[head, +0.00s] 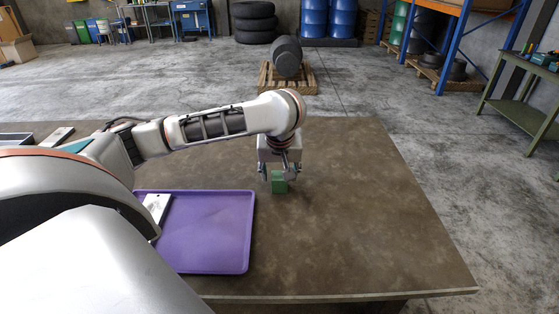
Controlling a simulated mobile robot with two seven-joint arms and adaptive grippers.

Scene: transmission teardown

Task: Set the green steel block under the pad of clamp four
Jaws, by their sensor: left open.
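The green steel block (279,187) stands on the brown table (360,215), right of the purple tray. My left gripper (278,178) reaches down over the block from above. Its fingers are open, one on each side of the block's upper part; I cannot tell whether either touches it. Clamp four and its pad do not show clearly in the head view. My right gripper is not in view.
A purple tray (215,235) with a pale plate (156,208) at its left edge lies on the table. Another pale plate (57,136) lies at the far left. The table's right side is bare. Its front edge is near the bottom.

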